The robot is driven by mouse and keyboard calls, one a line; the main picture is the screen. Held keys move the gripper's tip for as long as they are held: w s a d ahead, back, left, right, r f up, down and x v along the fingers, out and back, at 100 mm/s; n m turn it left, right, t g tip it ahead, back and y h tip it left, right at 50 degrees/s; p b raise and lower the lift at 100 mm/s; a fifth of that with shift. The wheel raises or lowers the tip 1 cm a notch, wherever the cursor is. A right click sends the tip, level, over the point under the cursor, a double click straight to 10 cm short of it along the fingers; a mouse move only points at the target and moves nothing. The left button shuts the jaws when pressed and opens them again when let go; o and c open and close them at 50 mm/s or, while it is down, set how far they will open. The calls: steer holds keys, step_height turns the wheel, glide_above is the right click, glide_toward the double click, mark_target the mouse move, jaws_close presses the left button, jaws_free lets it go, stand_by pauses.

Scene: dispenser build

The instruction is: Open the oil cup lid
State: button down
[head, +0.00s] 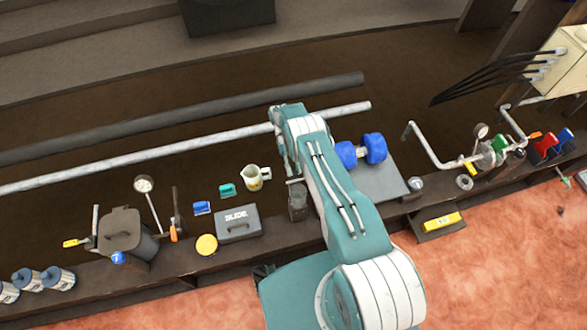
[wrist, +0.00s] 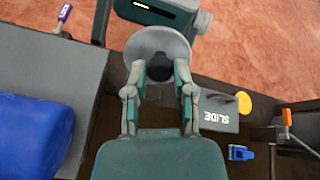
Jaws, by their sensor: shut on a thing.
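A small dark cup (head: 298,203), which looks like the oil cup, stands on the bench's front edge beside my arm. In the wrist view a round grey lid (wrist: 158,43) shows beyond my fingertips, with a dark gap under its near edge. My gripper (wrist: 159,72) is shut on the lid at that near edge. The cup body under the lid is mostly hidden by the fingers, and I cannot tell how far the lid is tilted. In the head view my gripper (head: 293,180) hangs just above the cup, partly hidden by my arm.
A grey SLIDE box (head: 238,224) and a yellow disc (head: 206,245) stand left of the cup. A blue dumbbell (head: 374,148) on a grey plate (head: 390,183) is close on the right. A pitcher (head: 252,178) stands behind the SLIDE box.

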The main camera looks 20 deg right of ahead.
steer(key=shift+c, duration=2.3)
jaws_free()
step_height(320, 180, up, 10)
steer(key=shift+f, duration=0.1)
